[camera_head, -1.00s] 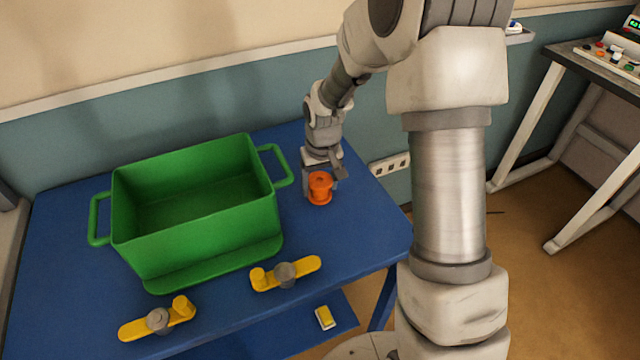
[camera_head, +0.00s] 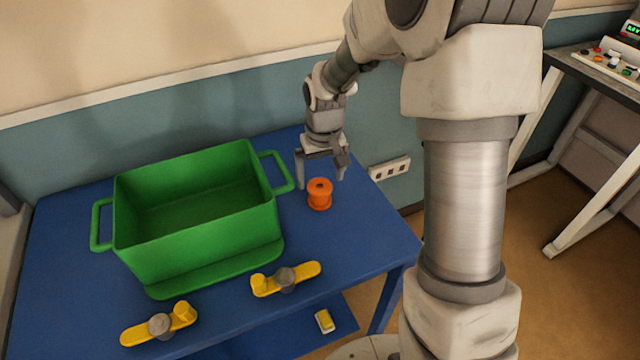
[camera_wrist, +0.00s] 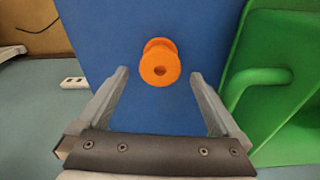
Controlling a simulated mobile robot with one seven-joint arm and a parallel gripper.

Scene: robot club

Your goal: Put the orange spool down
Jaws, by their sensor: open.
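The orange spool (camera_head: 319,194) stands upright on the blue table (camera_head: 352,225), to the right of the green crate. In the wrist view the orange spool (camera_wrist: 160,64) shows its round end with a central hole, beyond and between the fingertips. My gripper (camera_head: 320,180) is open and empty. It is behind and a little above the spool, with no finger touching it. In the wrist view my gripper (camera_wrist: 160,75) has its two fingers spread wide.
The green crate (camera_head: 200,245) with side handles fills the table's middle; its right handle (camera_head: 278,170) is close to my gripper. Two yellow pieces with grey knobs (camera_head: 300,273) (camera_head: 140,333) lie in front. A yellow-white item (camera_head: 324,321) lies on a lower shelf. A socket strip (camera_head: 390,169) is on the wall.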

